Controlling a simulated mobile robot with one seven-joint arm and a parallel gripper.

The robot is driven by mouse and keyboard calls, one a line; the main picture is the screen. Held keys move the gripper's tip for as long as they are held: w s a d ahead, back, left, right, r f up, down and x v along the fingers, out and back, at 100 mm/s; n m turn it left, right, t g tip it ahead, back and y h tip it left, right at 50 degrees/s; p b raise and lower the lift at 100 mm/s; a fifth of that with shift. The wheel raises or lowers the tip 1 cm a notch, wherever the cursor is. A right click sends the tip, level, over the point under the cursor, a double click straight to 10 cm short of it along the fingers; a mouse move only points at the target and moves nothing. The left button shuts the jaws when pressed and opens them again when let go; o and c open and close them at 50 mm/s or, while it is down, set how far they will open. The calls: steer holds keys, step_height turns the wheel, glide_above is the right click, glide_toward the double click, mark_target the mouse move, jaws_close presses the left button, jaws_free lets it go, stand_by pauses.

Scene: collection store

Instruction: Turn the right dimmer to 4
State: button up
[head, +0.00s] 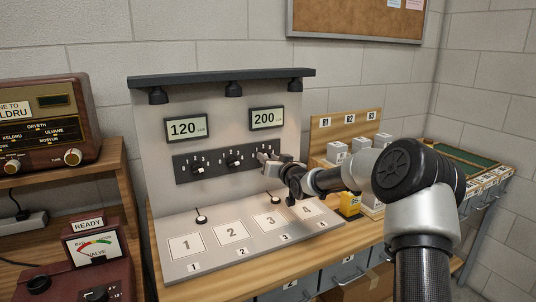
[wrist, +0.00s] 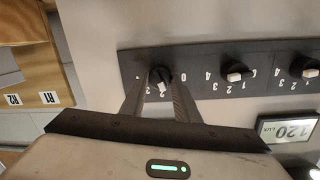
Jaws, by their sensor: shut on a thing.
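The right dimmer (wrist: 157,76) is a round black knob with a white pointer mark on the dark dimmer strip (head: 184,179). In the wrist view, which is upside down, its mark points down toward a numeral that looks like 2. My gripper (wrist: 158,84) has a finger on each side of this knob and is shut on it. In the head view my gripper (head: 268,157) covers most of the right dimmer. The left dimmer (head: 197,170) and middle dimmer (head: 232,161) stand free. The displays read 120 lux (head: 186,128) and 200 lux (head: 267,118).
A radio (head: 45,130) and a red meter box (head: 95,245) stand left. White boxes (head: 337,152) sit right, behind my arm.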

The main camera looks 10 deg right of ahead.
steer(key=shift+w+d+f+m+y+b, duration=0.1)
steer(key=shift+m+y+b, duration=0.35)
steer(key=shift+m, duration=2.55)
steer(key=shift+s+d+f+m+y+b, duration=0.1)
steer(key=shift+m+y+b, duration=0.35)
steer(key=shift+m, duration=2.55)
steer(key=shift+w+d+f+m+y+b, duration=0.1)
steer(key=shift+m+y+b, duration=0.35)
steer(key=shift+m, duration=2.55)
steer(key=shift+r, duration=0.1)
steer(key=o, duration=1)
steer(key=shift+o, duration=0.2)
